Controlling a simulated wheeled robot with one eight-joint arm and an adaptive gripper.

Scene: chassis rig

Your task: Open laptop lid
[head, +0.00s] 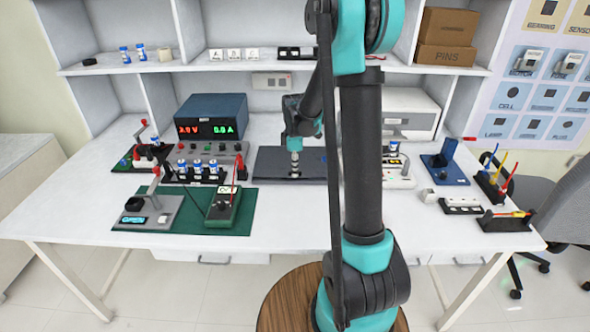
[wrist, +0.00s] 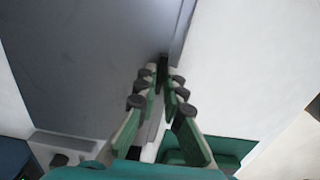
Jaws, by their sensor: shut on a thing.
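The laptop (head: 268,164) is a dark grey, flat slab at the middle of the white bench. It looks closed or nearly so; any small gap under its lid is too small to tell. My gripper (head: 294,172) points down over the laptop in the head view. In the wrist view the laptop lid (wrist: 85,55) fills the upper left, and the green fingers of my gripper (wrist: 163,66) converge at its edge, shut on the lid. The exact contact between the fingertips is hidden. My arm covers the laptop's right part in the head view.
A power supply (head: 211,117) stands behind left of the laptop. A green mat (head: 240,217) with meters lies at front left. A white box (head: 408,113) stands behind right. A shelf (head: 270,66) runs above. The bench front (head: 290,205) is clear.

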